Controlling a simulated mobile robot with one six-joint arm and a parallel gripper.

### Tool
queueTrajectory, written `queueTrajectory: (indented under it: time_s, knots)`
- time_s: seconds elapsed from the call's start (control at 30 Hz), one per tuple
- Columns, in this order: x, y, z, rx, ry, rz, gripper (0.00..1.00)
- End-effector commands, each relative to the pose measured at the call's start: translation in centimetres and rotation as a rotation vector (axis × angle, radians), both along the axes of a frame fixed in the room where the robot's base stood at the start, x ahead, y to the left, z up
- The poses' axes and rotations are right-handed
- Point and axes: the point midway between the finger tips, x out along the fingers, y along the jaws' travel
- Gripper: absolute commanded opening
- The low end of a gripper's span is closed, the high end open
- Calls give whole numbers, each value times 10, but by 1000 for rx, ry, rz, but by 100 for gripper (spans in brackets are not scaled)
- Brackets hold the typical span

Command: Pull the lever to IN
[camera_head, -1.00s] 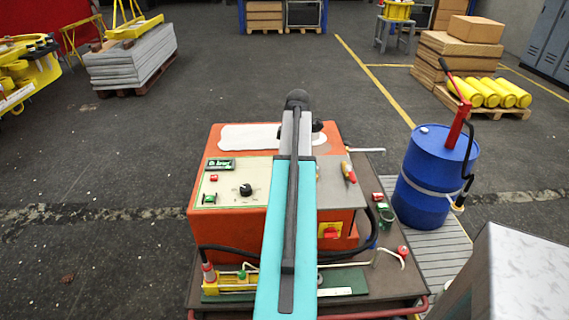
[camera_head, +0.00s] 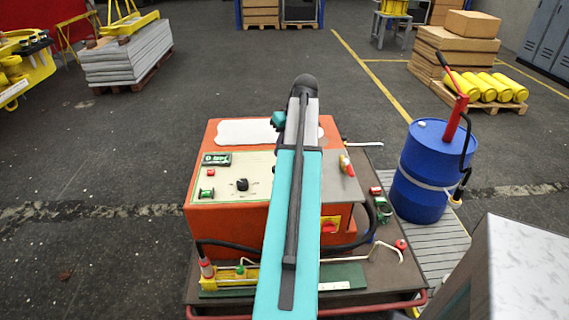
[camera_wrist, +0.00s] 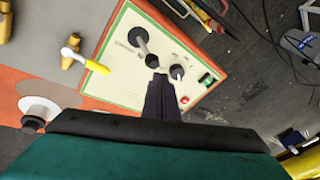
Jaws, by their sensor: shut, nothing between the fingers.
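In the wrist view, a short metal lever with a black ball end (camera_wrist: 152,61) rises from a round black base on a cream panel (camera_wrist: 118,62). My gripper (camera_wrist: 162,80) is shut and empty, its dark fingertips just below the ball in the picture; I cannot tell whether they touch. A second lever with a yellow handle (camera_wrist: 97,67) sits left of the panel. In the head view, the cream panel (camera_head: 228,180) shows on the orange machine, and my arm hides the ball lever and gripper. No IN mark is readable.
A black knob (camera_wrist: 177,72), a green switch (camera_wrist: 207,80) and a red button (camera_wrist: 184,100) lie close to the fingers. The orange machine (camera_head: 230,220) stands on a cart. A blue drum (camera_head: 420,172) with a red pump is at right. Floor behind is open.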

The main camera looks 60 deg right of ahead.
Motion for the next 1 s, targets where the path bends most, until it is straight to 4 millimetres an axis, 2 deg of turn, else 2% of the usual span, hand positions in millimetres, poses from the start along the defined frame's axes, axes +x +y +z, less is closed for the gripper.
queueTrajectory:
  time_s: [0.27, 0.4, 0.6, 1.0]
  knots:
    - [-27, -14, 26, 58, -68, -244, 0]
    - [-47, -23, 40, 43, -102, -287, 0]
    - [-71, -34, 49, 16, -114, -322, 0]
    - [-75, -36, 49, 15, -114, -328, 0]
